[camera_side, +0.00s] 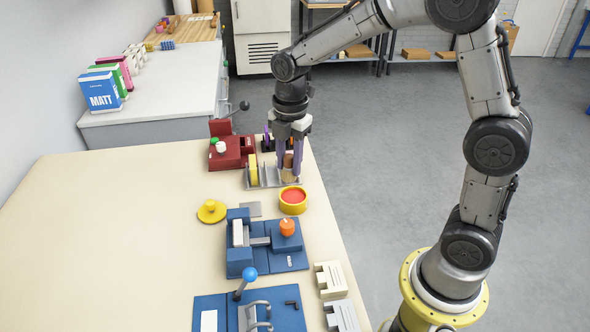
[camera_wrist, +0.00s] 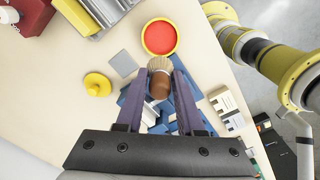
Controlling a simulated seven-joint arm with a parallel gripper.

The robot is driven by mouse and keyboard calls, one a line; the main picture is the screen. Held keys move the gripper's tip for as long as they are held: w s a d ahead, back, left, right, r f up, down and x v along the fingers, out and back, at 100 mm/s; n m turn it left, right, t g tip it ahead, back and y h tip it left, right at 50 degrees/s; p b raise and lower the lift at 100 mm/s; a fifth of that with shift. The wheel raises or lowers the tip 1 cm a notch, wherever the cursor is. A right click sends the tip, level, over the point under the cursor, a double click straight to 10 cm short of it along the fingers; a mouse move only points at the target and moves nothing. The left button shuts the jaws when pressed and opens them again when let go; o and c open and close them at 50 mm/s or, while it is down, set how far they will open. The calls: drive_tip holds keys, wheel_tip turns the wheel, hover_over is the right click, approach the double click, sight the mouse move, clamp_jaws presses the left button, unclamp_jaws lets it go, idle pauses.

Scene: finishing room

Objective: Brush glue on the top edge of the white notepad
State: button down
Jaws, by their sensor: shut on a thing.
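My gripper (camera_side: 289,165) is shut on a brush (camera_wrist: 160,86) with a brown body and pale bristles, seen between the purple fingers (camera_wrist: 161,78) in the wrist view. In the side view it is above the grey rack, behind the glue pot. The yellow pot (camera_side: 293,200) with a red inside stands on the table, and shows ahead of the brush in the wrist view (camera_wrist: 159,37). A white block (camera_side: 238,233), which looks like the notepad, sits in the blue clamp fixture (camera_side: 265,240). In the wrist view my fingers largely hide that fixture.
A grey rack (camera_side: 256,180) with a yellow item stands under my gripper, beside a red device (camera_side: 228,152). A yellow knobbed lid (camera_side: 211,211) and grey plate (camera_side: 251,209) lie near the pot. Another blue fixture (camera_side: 208,301) is in front. The table's left side is clear.

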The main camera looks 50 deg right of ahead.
drive_tip(key=shift+m, duration=0.3)
drive_tip(key=shift+w+d+f, duration=0.1)
drive_tip(key=shift+d+f, duration=0.3)
drive_tip(key=shift+f, duration=0.9)
drive_tip(key=shift+w+d+f, duration=0.15)
drive_tip(key=shift+d+f, duration=0.3)
drive_tip(key=shift+f, duration=0.8)
drive_tip(key=shift+w+d+f, duration=0.1)
drive_tip(key=shift+d+f, duration=0.3)
drive_tip(key=shift+f, duration=0.9)
drive_tip(key=shift+f, duration=0.65)
drive_tip(key=shift+r, duration=0.1)
wheel_tip(320, 180, up, 7)
